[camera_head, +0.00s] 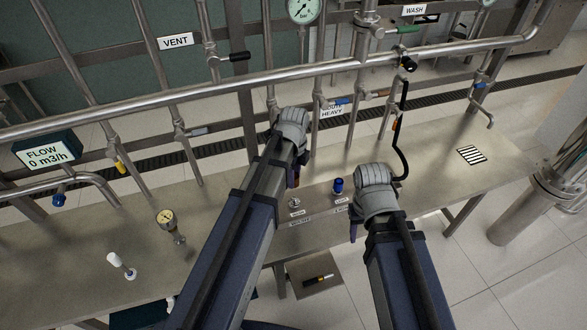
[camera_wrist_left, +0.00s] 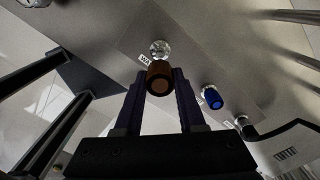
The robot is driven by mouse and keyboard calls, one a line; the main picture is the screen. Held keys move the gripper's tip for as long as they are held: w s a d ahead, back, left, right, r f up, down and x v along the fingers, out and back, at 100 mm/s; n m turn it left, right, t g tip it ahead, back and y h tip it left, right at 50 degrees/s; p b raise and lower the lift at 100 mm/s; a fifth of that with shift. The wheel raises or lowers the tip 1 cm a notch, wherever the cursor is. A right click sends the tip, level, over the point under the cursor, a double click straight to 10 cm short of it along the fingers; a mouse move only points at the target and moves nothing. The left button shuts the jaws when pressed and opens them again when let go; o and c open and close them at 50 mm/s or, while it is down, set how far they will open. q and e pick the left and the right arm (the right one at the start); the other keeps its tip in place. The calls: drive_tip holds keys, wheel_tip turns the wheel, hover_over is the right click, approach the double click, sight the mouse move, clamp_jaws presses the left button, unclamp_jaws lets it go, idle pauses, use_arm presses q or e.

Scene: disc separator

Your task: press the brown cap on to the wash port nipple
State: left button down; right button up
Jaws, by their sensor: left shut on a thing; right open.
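The brown cap (camera_wrist_left: 159,76) is held between the two dark fingers of my left gripper (camera_wrist_left: 158,96), its end towards the wrist camera. In the head view, my left gripper (camera_head: 298,170) is just above and behind the wash port nipple (camera_head: 295,203), a short metal stub on the bench. In the left wrist view, the nipple (camera_wrist_left: 160,48) shows just beyond the cap, its round flange uncovered. The cap looks apart from it, but the exact gap is hard to judge. My right gripper (camera_head: 357,222) is open and empty, to the right of the ports.
A blue cap (camera_head: 338,186) stands on the neighbouring port to the right of the nipple. A black hose (camera_head: 399,150) rises behind my right gripper. A pipe frame (camera_head: 250,82) runs along the bench's back. A gauge (camera_head: 167,219) and a white-topped fitting (camera_head: 119,263) stand at left.

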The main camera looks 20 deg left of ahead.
use_arm(q)
drive_tip(key=shift+f, duration=0.1)
drive_tip(key=shift+f+b, duration=2.8)
drive_tip(key=shift+b, duration=0.15)
drive_tip(key=shift+f+b, duration=0.8)
drive_tip(key=shift+f+b, duration=0.95)
drive_tip(key=shift+r, duration=0.1)
drive_tip(key=shift+c, duration=2.1)
unclamp_jaws()
drive_tip(key=shift+r, duration=0.1)
